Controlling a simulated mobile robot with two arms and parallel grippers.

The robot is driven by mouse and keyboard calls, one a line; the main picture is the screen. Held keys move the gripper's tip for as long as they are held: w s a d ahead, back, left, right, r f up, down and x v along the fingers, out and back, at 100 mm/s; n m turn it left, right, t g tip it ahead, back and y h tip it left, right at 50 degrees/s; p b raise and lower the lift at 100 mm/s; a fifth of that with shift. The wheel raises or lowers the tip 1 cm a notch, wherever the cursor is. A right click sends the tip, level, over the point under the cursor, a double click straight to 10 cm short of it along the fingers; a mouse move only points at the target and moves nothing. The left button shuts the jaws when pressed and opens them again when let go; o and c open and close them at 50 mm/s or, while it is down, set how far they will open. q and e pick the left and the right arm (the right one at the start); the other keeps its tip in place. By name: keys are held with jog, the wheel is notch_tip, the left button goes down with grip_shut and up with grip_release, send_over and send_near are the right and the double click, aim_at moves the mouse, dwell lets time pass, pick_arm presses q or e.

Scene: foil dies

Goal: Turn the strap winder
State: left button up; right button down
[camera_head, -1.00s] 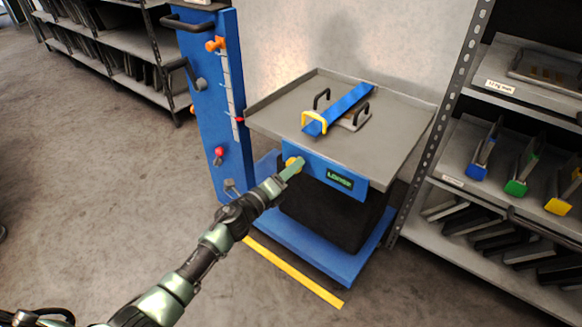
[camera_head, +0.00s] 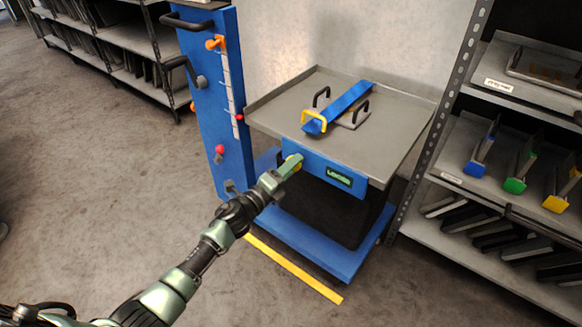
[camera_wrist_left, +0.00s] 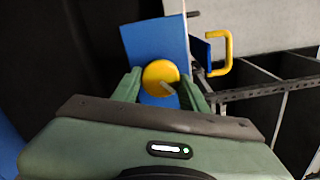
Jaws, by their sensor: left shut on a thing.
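The strap winder is a round yellow knob (camera_wrist_left: 161,77) with a small grey bar on its face, on the blue front panel (camera_head: 318,168) of the lift cart. In the head view the knob (camera_head: 293,160) is partly hidden by my left gripper (camera_head: 291,168). In the left wrist view my left gripper (camera_wrist_left: 165,92) has its green fingers on both sides of the knob, shut on it. A blue strap (camera_head: 345,105) lies across a grey plate (camera_head: 352,119) with two black handles on the cart's tray. A yellow handle (camera_head: 313,119) stands at the strap's near end. My right gripper is not in view.
The grey tray (camera_head: 400,125) has raised edges. A blue column (camera_head: 210,95) with levers and knobs stands at its left. Shelves (camera_head: 520,160) with coloured clamps are at the right. Open floor (camera_head: 100,180) lies at the left.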

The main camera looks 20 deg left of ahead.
pick_arm(q)
jog(key=o, duration=1.3)
jog(key=shift+o, duration=0.2)
jog(key=v, duration=0.8)
jog(key=shift+p, duration=0.4)
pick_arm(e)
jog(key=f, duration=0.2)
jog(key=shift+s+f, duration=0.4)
pick_arm(q)
jog(key=shift+w, duration=0.1)
